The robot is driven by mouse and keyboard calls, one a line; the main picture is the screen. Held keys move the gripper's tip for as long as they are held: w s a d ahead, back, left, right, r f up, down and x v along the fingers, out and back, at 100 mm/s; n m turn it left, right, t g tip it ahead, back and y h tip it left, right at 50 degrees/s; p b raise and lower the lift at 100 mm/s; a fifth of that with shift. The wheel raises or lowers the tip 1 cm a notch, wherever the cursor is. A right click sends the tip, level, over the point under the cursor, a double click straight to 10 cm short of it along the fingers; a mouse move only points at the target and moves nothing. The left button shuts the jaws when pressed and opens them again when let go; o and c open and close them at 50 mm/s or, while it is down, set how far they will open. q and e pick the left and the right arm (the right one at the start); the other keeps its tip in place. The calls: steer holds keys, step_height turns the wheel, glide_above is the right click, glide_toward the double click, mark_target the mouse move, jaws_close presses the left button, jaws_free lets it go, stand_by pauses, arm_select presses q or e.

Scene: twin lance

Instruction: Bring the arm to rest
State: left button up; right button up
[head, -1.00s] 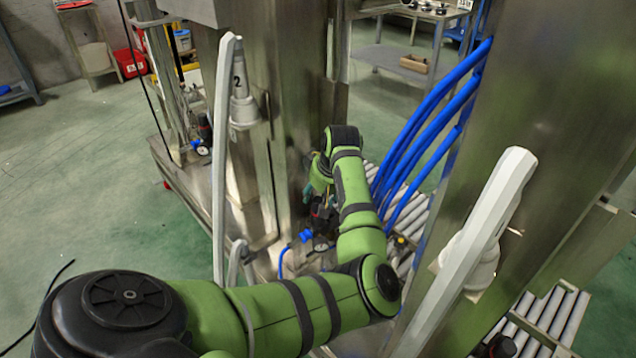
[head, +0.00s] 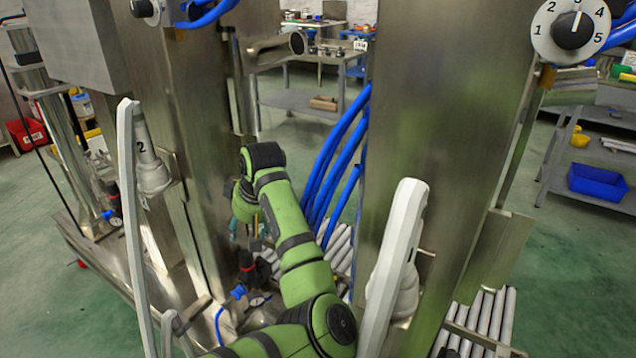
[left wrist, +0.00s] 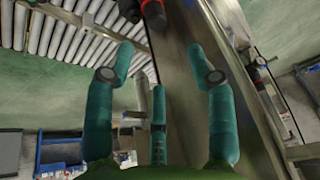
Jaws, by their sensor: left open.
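My green left arm comes in from the bottom and reaches up between two steel columns. Its wrist bends down, and the left gripper (head: 254,228) shows only as a small teal part, partly hidden behind the arm. In the left wrist view the teal fingers (left wrist: 160,55) are spread apart with nothing between them. A steel surface and a red and black fitting (left wrist: 152,12) lie beyond the fingers. My right gripper is not in view.
A pale lever (head: 136,220) stands at the left column and another (head: 395,265) at the right column (head: 445,130). Blue hoses (head: 335,155) hang close right of my arm. A red-black valve (head: 247,262) sits below the wrist, and rollers (head: 482,320) run behind.

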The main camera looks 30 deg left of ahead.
arm_select(q)
steer(key=shift+f, duration=0.1)
